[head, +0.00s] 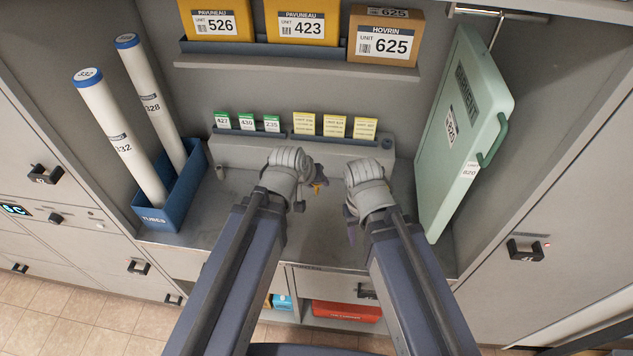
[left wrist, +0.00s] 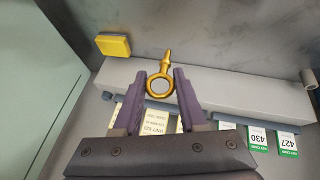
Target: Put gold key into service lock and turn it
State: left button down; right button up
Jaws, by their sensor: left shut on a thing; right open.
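My left gripper (head: 316,180) is shut on the gold key (head: 319,187), above the counter near the middle. In the left wrist view the key (left wrist: 160,86) has its ring-shaped bow between the two dark fingers (left wrist: 157,100), and its narrow end points away from the gripper. My right gripper (head: 351,222) is open and empty, just right of the left one and low over the counter. I cannot make out a marked service lock. A short grey cylinder (head: 220,172) stands at the counter's left and shows at the right edge of the left wrist view (left wrist: 309,78).
A blue bin (head: 178,197) with two white tubes stands left. A green case (head: 462,135) leans at right. A grey ledge (head: 240,154) holds several cards. Parcels sit on the shelf (head: 300,65) above. A yellow block (left wrist: 114,45) lies on the counter in the wrist view.

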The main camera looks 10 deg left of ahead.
pick_arm(q)
jog(key=shift+r+p, duration=2.05)
jog(key=shift+r, duration=0.2)
